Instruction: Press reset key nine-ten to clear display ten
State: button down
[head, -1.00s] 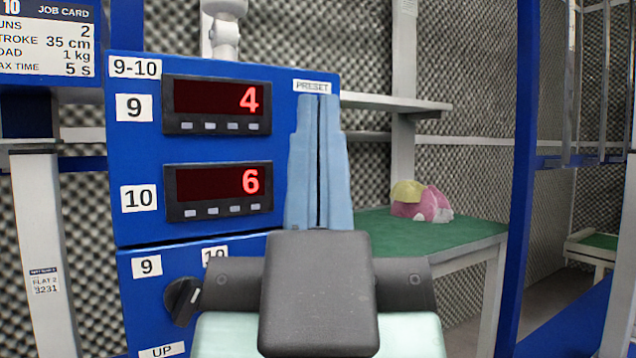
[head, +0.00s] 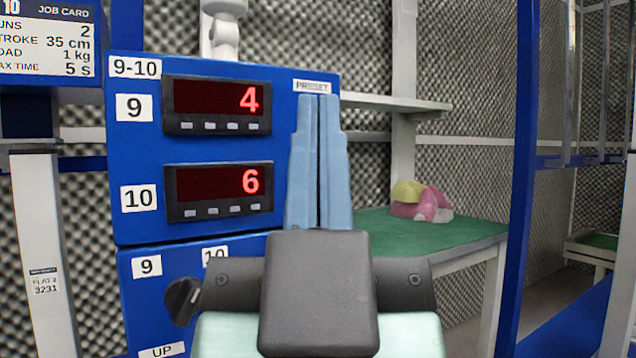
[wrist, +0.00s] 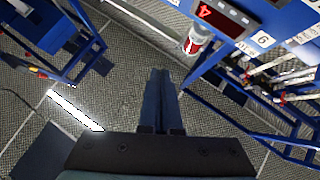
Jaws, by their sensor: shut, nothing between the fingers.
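Display ten (head: 218,190), on the blue panel (head: 210,150), reads a red 6 and has a row of small grey keys below its screen. Display nine (head: 217,105) above it reads a red 4. The panel carries a 9-10 label (head: 135,67) at its upper left and a PRESET label (head: 312,87) at its upper right. My gripper (head: 318,97) is shut and empty, with its blue fingers up in front of the panel's right edge. It hides whatever is below the PRESET label. In the wrist view my gripper (wrist: 160,72) points over the floor.
A black rotary knob (head: 183,300) is on the lower panel, partly behind my arm. A green-topped table (head: 430,236) with a pink and yellow bundle (head: 421,202) stands to the right. A blue post (head: 522,170) rises farther right. A job card (head: 48,40) hangs upper left.

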jog(key=w+d+m+g+p, duration=0.1)
jog(key=w+m+g+p, duration=0.1)
jog(key=w+p, duration=1.1)
jog(key=s+d+f+m+g+h+p, duration=0.2)
jog(key=s+f+p, duration=0.4)
jog(key=p, duration=1.1)
jog(key=d+h, duration=0.1)
jog(key=d, duration=0.1)
jog(key=shift+s+d, duration=0.25)
jog(key=shift+d, duration=0.15)
jog(key=shift+w+p, duration=0.1)
jog(key=shift+p, duration=0.2)
jog(key=w+a+p, duration=0.2)
jog(key=w+a, duration=0.2)
jog(key=w, duration=0.3)
jog(key=shift+w+a, duration=0.2)
jog(key=shift+w, duration=0.1)
